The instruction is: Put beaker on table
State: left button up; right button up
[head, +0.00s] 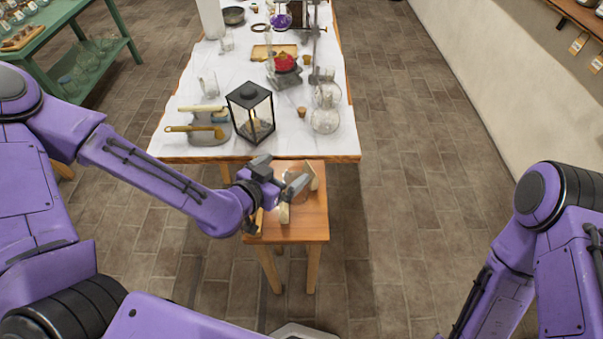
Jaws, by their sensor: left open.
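A long table with a white cloth (180,129) runs away from me. A clear glass beaker (209,85) stands on its left side. My left gripper (284,184) is open above a small wooden stool (313,225), which stands at the table's near end. A faint, clear glass-like shape shows by the fingers; I cannot tell whether it is a beaker, as the gripper partly hides it. Pale wooden pieces (284,213) also show on the stool beside the gripper. My right gripper is out of view.
The table holds a black lantern (250,111), round glass flasks (325,120), a cork (302,112), and a tray with a wooden-handled tool (194,129). A green shelf (128,44) stands at the upper left. The cloth's near right corner is clear, as is the floor at right.

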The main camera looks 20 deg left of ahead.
pick_arm(q)
notch_tip(320, 180, down, 3)
jog(key=shift+f+b, duration=0.2)
jog(key=shift+b, duration=0.9)
jog(key=s+f, duration=0.2)
jog(key=shift+a+f, duration=0.1)
jog(key=shift+f, duration=0.6)
jog(key=p+x, duration=0.1)
jog(key=x, duration=0.6)
jog(key=shift+w, duration=0.35)
jog(key=shift+w+f, duration=0.15)
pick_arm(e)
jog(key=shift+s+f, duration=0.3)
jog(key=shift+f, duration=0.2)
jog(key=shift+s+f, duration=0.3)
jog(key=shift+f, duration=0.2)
pick_arm(q)
jog(key=c, duration=1.1)
